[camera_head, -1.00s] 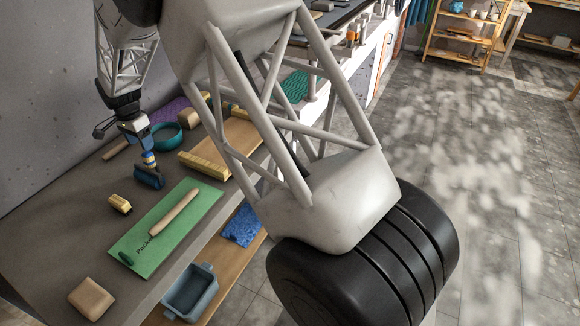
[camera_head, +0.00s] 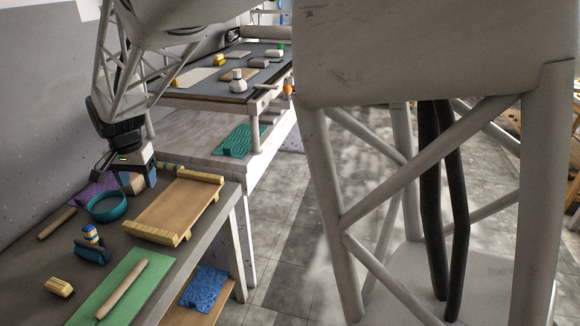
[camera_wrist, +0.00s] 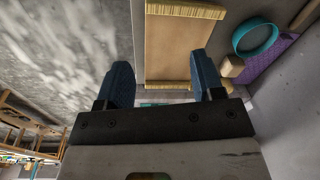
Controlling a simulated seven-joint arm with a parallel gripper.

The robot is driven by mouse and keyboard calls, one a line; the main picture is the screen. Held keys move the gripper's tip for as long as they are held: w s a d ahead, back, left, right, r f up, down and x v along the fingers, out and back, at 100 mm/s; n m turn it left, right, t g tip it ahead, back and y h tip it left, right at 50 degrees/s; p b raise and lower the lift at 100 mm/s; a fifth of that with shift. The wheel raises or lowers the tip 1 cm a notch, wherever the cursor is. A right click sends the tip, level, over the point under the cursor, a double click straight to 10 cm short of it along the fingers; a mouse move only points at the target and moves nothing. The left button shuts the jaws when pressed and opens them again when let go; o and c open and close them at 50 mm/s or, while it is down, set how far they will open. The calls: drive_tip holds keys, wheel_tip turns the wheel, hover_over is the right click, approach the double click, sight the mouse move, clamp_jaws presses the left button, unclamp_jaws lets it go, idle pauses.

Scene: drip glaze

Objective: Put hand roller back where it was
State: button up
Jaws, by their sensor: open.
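The hand roller, as I take it, is the dark blue roller (camera_head: 92,252) with a blue-and-yellow upright handle, standing on the grey workbench in the head view. It is clear of my gripper and not visible in the wrist view. My gripper (camera_head: 140,183) is above the back part of the bench, beyond the roller, near the tan board with yellow edges (camera_head: 176,212). In the wrist view my gripper (camera_wrist: 161,68) has its two blue fingers wide apart with nothing between them.
A teal ring (camera_head: 107,208), a purple mat (camera_head: 88,194) and a wooden stick (camera_head: 57,223) lie near the wall. A green mat (camera_head: 93,305) holds a wooden rolling pin (camera_head: 122,288). A yellow-topped block (camera_head: 59,287) sits left. A blue textured sheet (camera_head: 205,288) lies on the lower shelf.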

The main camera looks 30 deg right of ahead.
drive_tip(key=s+d+r+n, duration=0.1)
drive_tip(key=s+d+r, duration=0.3)
drive_tip(key=s+d, duration=0.35)
drive_tip(key=s+d+n, duration=0.1)
drive_tip(key=s+d, duration=0.3)
drive_tip(key=s, duration=0.5)
drive_tip(key=s+d+f+n+t, duration=0.1)
drive_tip(key=s+d, duration=0.3)
drive_tip(key=s, duration=0.6)
drive_tip(key=s+d+n, duration=0.2)
drive_tip(key=s+d, duration=0.2)
drive_tip(key=s, duration=0.5)
drive_tip(key=shift+s+d+f+n+t, duration=0.15)
drive_tip(key=shift+d+f+n+t, duration=0.1)
drive_tip(key=shift+f+n+t, duration=0.05)
drive_tip(key=shift+o, duration=0.3)
idle(1.8)
